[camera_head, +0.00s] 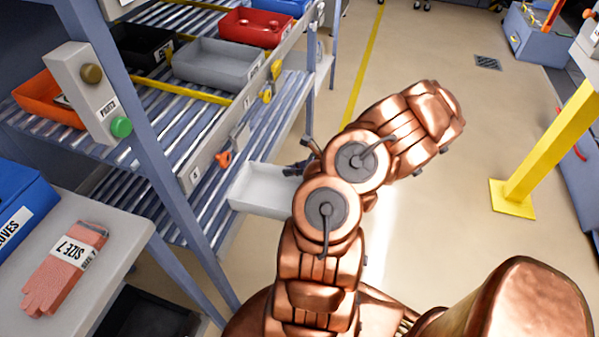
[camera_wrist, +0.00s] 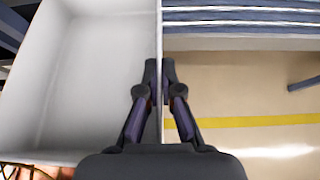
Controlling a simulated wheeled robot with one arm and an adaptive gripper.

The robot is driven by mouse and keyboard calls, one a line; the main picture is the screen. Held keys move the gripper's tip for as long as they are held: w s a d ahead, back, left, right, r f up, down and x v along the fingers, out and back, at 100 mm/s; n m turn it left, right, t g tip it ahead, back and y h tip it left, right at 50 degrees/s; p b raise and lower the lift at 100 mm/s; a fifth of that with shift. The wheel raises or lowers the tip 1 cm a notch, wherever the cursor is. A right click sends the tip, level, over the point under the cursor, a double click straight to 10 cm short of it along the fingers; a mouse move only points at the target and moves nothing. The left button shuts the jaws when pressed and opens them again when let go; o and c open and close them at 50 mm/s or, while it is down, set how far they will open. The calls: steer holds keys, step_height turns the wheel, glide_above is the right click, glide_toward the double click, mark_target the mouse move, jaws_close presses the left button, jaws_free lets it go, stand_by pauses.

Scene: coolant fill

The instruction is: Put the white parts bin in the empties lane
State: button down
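The white parts bin (camera_head: 262,190) is beside the front edge of the lower roller level, left of my arm. It looks empty in the wrist view (camera_wrist: 95,80). My gripper (camera_head: 301,168) is at the bin's right wall, partly hidden by my arm. In the wrist view, my gripper's fingers (camera_wrist: 161,75) are close together on either side of that wall, pinching it. Floor shows just outside the wall.
The upper rack level holds a grey bin (camera_head: 217,66), a red bin (camera_head: 256,27) and a black bin (camera_head: 143,45). An orange bin (camera_head: 46,101) is at the left. A rack post (camera_head: 152,130) and a table with gloves (camera_head: 66,268) stand nearby.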

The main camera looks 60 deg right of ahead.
steer(key=w+a+f+b, duration=0.1)
steer(key=w+a, duration=0.1)
steer(key=w, duration=0.5)
steer(key=w+a+f+b, duration=0.1)
steer(key=w+a+b, duration=0.1)
steer(key=w, duration=0.6)
steer(key=w+a+f+b, duration=0.1)
steer(key=w+a+b, duration=0.1)
steer(key=w, duration=0.5)
steer(key=shift+w+a, duration=0.15)
steer(key=shift+a, duration=0.25)
steer(key=shift+d+f+b, duration=0.1)
steer(key=shift+f+b, duration=0.65)
steer(key=shift+f, duration=0.5)
steer(key=c, duration=1.2)
jaws_free()
steer(key=shift+c, duration=0.2)
step_height(320, 180, up, 7)
steer(key=p, duration=0.6)
